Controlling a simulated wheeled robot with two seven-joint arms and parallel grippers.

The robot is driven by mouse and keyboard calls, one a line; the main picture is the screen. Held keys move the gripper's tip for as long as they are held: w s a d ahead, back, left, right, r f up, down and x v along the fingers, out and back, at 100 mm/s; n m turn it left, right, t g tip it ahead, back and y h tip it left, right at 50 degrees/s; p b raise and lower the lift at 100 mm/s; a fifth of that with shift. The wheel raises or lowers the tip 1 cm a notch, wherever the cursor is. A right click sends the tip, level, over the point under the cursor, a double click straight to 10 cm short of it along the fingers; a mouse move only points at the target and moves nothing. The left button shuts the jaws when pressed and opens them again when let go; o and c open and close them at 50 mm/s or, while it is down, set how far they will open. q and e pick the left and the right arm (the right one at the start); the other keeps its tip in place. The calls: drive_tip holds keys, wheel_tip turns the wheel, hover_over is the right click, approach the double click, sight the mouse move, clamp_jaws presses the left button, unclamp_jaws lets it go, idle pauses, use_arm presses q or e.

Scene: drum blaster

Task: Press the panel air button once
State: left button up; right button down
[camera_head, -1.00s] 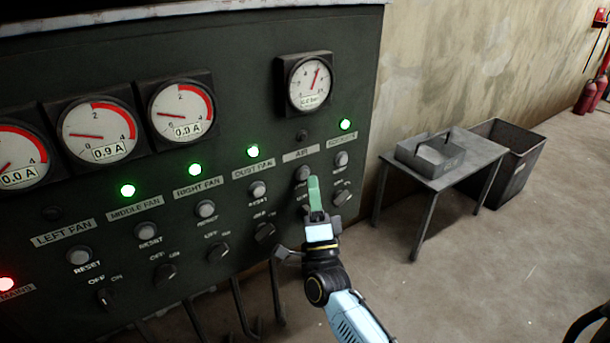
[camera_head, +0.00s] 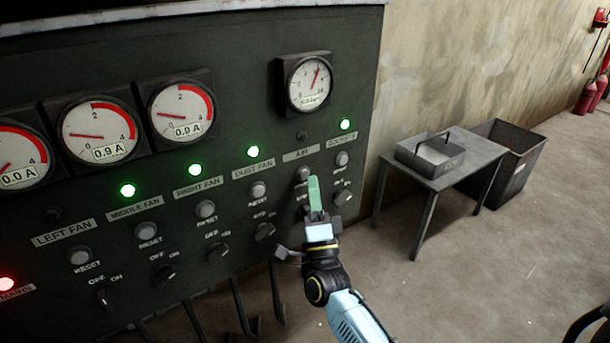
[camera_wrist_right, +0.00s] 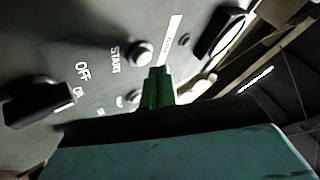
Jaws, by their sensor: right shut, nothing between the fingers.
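The control panel (camera_head: 240,120) is dark green. Under its AIR label (camera_head: 301,153) sits a round grey air button (camera_head: 302,173). The lamp (camera_head: 302,135) above that label is dark. My right gripper (camera_head: 314,182) is shut and empty, its green fingertips just right of and below the button in the head view. In the right wrist view the green fingers (camera_wrist_right: 158,88) point toward the panel, and a round button marked START (camera_wrist_right: 139,53) shows just beyond the tips. I cannot tell whether the tips touch it. My left gripper is not in view.
Rotary switches (camera_head: 264,231) sit close below the buttons. A metal table (camera_head: 440,174) with a tray (camera_head: 431,158) and a bin (camera_head: 518,165) stand at right.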

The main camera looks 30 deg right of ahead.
drive_tip(key=shift+w+h, duration=0.1)
drive_tip(key=shift+h, duration=0.2)
drive_tip(key=shift+w, duration=0.3)
drive_tip(key=shift+w+a+b, duration=0.1)
drive_tip(key=shift+w+b, duration=0.35)
drive_tip(key=shift+b, duration=0.05)
idle(0.4)
drive_tip(key=shift+s, duration=0.15)
drive_tip(key=shift+s+p, duration=0.5)
drive_tip(key=shift+s, duration=0.2)
